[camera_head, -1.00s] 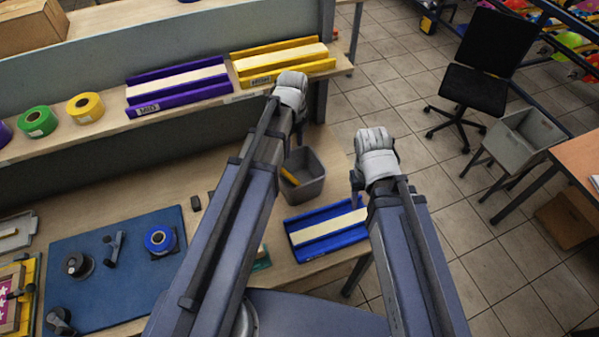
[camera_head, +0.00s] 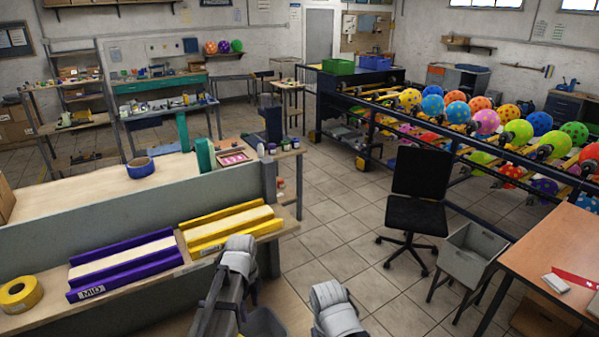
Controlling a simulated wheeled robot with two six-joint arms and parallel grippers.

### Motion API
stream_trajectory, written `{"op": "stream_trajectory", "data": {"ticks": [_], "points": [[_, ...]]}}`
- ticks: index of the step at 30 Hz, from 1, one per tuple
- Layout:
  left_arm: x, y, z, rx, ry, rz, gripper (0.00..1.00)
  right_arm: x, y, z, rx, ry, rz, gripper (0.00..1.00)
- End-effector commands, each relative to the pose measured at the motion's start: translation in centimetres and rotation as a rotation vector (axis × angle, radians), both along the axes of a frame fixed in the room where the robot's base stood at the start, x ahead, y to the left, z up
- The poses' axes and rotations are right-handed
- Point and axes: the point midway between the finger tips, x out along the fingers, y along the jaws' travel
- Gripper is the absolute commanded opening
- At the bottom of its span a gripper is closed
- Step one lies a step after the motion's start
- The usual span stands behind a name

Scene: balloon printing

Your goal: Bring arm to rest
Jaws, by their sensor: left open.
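My right gripper (camera_head: 338,310) is at the bottom edge, right of the left one. Only its pale wrist part shows clearly; its fingers are hidden or cut off. Both arms stand apart from each other.
A purple tray (camera_head: 122,264) and a yellow tape roll (camera_head: 19,294) sit on the shelf at left. A grey bin (camera_head: 263,324) is partly cut off below. A black chair (camera_head: 415,208), grey crate (camera_head: 470,250) and wooden table (camera_head: 550,255) stand right. Tiled floor is open between.

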Motion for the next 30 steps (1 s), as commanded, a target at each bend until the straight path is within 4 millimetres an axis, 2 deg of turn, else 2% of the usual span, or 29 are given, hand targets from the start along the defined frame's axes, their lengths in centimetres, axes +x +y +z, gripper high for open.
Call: {"op": "stream_trajectory", "data": {"ticks": [5,12,18,28,30], "points": [[-1.8,0.1,0.0,-0.003,-0.012,0.327,0.59,0.0,0.0,0.0,0.0,0.0,0.0,0.5],[-4.5,0.3,0.0,-0.018,-0.031,0.952,0.59,0.0,0.0,0.0,0.0,0.0,0.0,0.5],[-6.3,0.4,0.0,-0.039,-0.042,1.412,0.59,0.0,0.0,0.0,0.0,0.0,0.0,0.5],[-8.4,0.5,0.1,-0.071,-0.046,1.929,0.59,0.0,0.0,0.0,0.0,0.0,0.0,0.5],[-8.7,-0.9,-2.2,-0.054,-0.044,1.905,0.59,0.0,0.0,-2.3,0.0,0.0,0.001,0.5]]}}
